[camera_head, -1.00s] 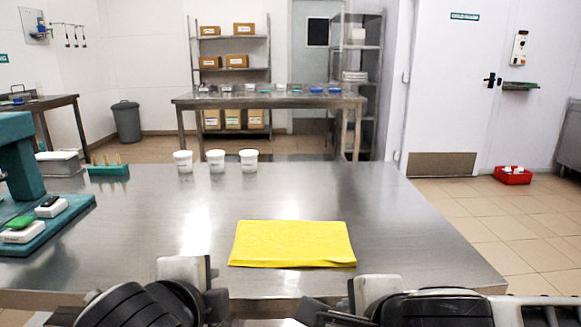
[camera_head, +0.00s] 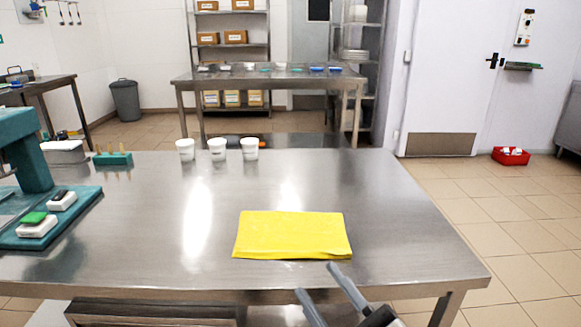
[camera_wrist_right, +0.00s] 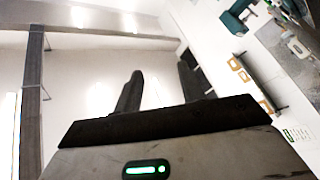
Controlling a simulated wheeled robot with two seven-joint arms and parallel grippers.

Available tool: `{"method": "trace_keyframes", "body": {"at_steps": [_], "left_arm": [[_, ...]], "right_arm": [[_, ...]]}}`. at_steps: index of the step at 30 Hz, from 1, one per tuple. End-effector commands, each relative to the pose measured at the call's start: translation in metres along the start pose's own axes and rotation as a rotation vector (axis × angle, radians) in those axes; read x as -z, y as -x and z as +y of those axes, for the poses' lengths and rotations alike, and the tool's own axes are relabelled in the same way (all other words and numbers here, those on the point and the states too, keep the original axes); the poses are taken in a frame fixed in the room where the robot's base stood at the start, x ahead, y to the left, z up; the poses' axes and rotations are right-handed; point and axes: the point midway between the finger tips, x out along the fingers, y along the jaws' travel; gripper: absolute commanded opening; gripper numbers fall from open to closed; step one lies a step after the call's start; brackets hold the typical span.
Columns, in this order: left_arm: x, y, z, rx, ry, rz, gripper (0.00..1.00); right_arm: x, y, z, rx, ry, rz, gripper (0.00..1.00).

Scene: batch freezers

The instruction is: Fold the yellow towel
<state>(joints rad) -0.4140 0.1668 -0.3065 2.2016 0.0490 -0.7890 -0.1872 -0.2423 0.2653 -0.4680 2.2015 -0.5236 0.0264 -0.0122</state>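The yellow towel (camera_head: 292,235) lies flat on the steel table (camera_head: 380,195), near its front edge, as a rough rectangle with its lower right corner slightly raised. My right gripper (camera_head: 317,280) is just in front of the towel, at the table's front edge. Its two fingers are apart with nothing between them. In the right wrist view my right gripper (camera_wrist_right: 160,85) also shows spread, empty fingers, and the towel does not show there. My left gripper is not visible.
Three white cups (camera_head: 217,149) stand at the table's back. A teal rack (camera_head: 113,160) and a teal device (camera_head: 20,150) with small white and green blocks stand at the left. The table around the towel is clear.

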Motion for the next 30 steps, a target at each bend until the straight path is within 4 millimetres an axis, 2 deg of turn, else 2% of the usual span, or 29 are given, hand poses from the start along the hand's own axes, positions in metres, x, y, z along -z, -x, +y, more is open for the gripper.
{"method": "trace_keyframes", "body": {"at_steps": [1, 3, 6, 9, 12, 17, 30], "left_arm": [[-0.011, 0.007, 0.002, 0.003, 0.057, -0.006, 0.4], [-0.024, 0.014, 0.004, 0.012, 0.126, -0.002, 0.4], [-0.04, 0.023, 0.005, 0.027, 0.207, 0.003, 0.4], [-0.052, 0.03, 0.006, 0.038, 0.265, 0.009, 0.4], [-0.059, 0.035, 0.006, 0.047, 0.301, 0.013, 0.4], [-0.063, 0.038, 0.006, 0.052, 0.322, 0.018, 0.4], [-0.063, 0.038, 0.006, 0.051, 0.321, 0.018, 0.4]], "right_arm": [[-0.034, 0.019, -0.004, -0.008, -0.132, -0.169, 0.4], [-0.076, 0.05, -0.016, -0.017, -0.293, -0.375, 0.4], [-0.117, 0.098, -0.038, -0.023, -0.486, -0.617, 0.4], [-0.139, 0.14, -0.059, -0.024, -0.629, -0.793, 0.4], [-0.148, 0.169, -0.074, -0.023, -0.72, -0.901, 0.4], [-0.152, 0.185, -0.082, -0.023, -0.773, -0.96, 0.4], [-0.152, 0.184, -0.082, -0.022, -0.773, -0.959, 0.4]]}}
